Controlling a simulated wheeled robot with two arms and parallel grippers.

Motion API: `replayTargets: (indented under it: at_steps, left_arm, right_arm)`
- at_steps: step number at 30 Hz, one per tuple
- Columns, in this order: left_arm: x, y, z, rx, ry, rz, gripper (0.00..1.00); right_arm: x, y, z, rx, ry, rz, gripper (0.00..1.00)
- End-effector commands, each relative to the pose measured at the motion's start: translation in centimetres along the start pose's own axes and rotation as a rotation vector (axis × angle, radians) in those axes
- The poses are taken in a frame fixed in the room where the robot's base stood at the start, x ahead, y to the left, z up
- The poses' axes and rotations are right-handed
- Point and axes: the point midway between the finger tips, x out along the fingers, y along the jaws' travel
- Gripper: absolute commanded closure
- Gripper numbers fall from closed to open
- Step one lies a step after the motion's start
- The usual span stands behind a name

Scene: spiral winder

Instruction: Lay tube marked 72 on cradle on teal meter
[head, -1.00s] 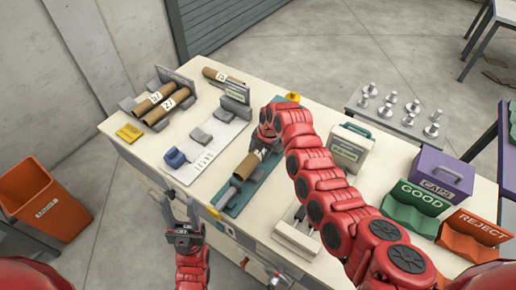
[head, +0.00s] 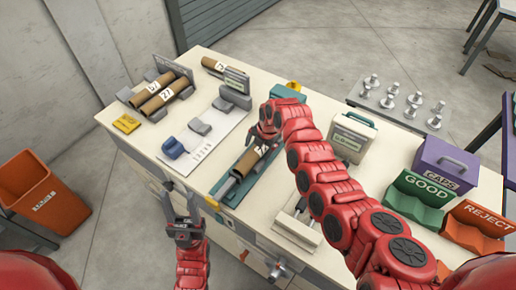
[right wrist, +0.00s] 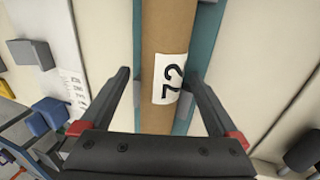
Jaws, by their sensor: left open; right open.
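A brown cardboard tube (head: 249,161) lies along a long teal base (head: 226,196), on a grey rod or support. Its white label (right wrist: 171,79) shows a 2 and a second digit that I cannot read surely. My right gripper (right wrist: 160,78) is open, with its fingers on either side of this tube; in the head view it (head: 262,138) hides the tube's far end. A boxy instrument with a teal top and green panel (head: 352,136) stands to the right. My left gripper (head: 181,203) is open and empty at the table's front edge.
Two labelled tubes (head: 165,98) lie on a rack at the back left; another tube (head: 213,65) lies behind. A white scale plate (head: 203,142) with grey blocks is left of the teal base. A purple box (head: 445,165), green tray (head: 415,205) and red tray (head: 472,232) stand right.

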Motion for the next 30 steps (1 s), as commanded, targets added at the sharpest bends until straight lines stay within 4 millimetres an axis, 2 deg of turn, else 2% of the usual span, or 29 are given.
replayTargets:
  at_steps: [8, 13, 24, 28, 30]
  left_arm:
    - [-0.2, 0.0, 0.0, 0.0, 0.0, 0.0, 0.5]
    - [-0.8, 0.0, 0.1, 0.0, 0.0, 0.0, 0.5]
    - [-3.4, 0.2, 0.6, 0.0, 0.0, 0.0, 0.5]
    - [-3.8, 0.2, 0.6, 0.0, 0.0, 0.0, 0.5]
    - [-3.4, 0.2, 0.6, 0.0, 0.0, 0.0, 0.5]
  right_arm:
    - [-0.4, 0.0, 0.0, -0.002, -0.001, 0.001, 0.04]
    - [-2.2, 0.0, 0.1, 0.001, -0.002, 0.003, 0.04]
    - [-9.0, 0.0, 0.1, 0.001, -0.003, 0.004, 0.04]
    - [-11.8, -0.1, 0.2, 0.001, -0.004, 0.004, 0.04]
    - [-12.9, 0.0, 0.2, 0.003, 0.001, 0.002, 0.04]
